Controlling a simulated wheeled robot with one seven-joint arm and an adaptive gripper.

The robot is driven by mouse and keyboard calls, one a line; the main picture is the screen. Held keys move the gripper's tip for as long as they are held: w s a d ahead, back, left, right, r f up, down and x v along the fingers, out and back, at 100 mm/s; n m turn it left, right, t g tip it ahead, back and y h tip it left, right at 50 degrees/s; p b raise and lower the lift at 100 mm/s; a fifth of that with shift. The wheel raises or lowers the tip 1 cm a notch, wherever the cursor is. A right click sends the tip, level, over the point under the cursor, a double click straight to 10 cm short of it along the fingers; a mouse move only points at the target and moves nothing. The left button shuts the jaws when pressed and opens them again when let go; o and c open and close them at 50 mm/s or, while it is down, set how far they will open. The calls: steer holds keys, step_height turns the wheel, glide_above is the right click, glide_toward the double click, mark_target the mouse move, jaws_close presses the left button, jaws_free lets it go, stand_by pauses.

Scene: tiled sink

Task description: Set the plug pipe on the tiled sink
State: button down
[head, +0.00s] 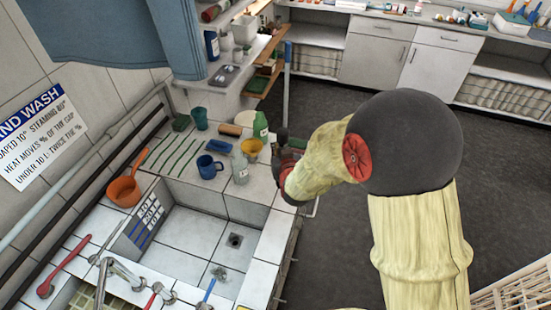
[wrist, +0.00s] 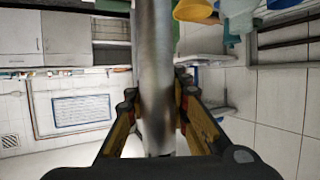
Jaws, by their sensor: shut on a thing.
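My gripper (head: 288,158) is above the right edge of the tiled sink (head: 270,250), beside the counter items. In the wrist view its fingers (wrist: 157,110) are shut around a grey metallic pipe (wrist: 155,70), which runs up past the top of the picture.
An orange pot (head: 124,190) sits at left. Taps (head: 122,270) stand in front.

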steer(key=w+a+f+b, duration=0.1)
steer(key=w+f, duration=0.3)
steer(key=f, duration=0.4)
steer(key=shift+f, duration=0.2)
steer(key=shift+b, duration=0.3)
steer(key=shift+w+f, duration=0.1)
steer(key=shift+f, duration=0.1)
steer(key=c, duration=1.6)
jaws_free()
